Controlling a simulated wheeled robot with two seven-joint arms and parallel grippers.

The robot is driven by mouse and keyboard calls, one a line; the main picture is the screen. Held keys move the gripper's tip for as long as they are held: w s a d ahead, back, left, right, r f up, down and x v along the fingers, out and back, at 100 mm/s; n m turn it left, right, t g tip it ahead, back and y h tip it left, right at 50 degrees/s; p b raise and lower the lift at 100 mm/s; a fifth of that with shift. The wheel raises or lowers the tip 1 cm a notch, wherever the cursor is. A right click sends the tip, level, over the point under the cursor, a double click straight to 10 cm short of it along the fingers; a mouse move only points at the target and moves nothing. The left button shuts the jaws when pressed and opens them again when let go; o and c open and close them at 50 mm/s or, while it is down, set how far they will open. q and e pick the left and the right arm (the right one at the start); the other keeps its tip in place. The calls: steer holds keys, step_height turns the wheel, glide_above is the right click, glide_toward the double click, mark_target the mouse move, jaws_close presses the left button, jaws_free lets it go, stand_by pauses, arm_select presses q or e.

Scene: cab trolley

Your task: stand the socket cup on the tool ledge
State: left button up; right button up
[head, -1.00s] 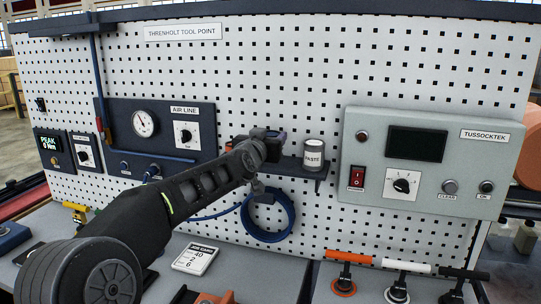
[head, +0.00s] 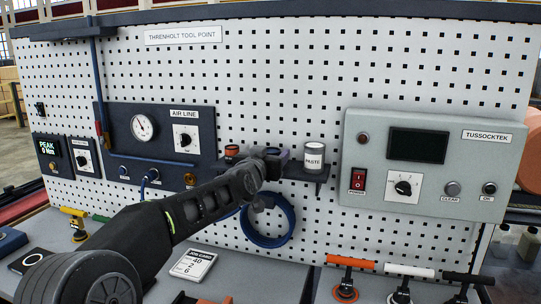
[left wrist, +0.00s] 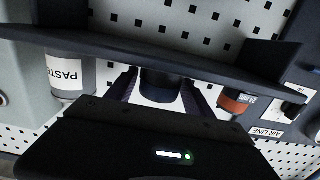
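The dark socket cup (left wrist: 158,85) is between the fingers of my left gripper (left wrist: 160,92) in the left wrist view, where the picture is upside down. It fills the gap between the fingertips and looks upright. Only its top part shows in the head view (head: 279,153), behind my left gripper (head: 268,157). The dark tool ledge (head: 307,177) runs along the pegboard; it also shows in the left wrist view (left wrist: 90,45). The cup's base is at the ledge, but I cannot tell whether it touches. My right gripper is not in view.
A paste can (head: 314,156) stands on the ledge to the right of the cup. An orange-banded item (head: 232,152) is to the left. A blue hose coil (head: 268,240) hangs below. The grey control box (head: 432,165) is further right.

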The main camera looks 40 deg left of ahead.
arm_select(q)
steer(key=shift+o, duration=0.7)
steer(key=shift+r, duration=0.2)
steer(key=v, duration=1.2)
steer(key=shift+f, duration=0.15)
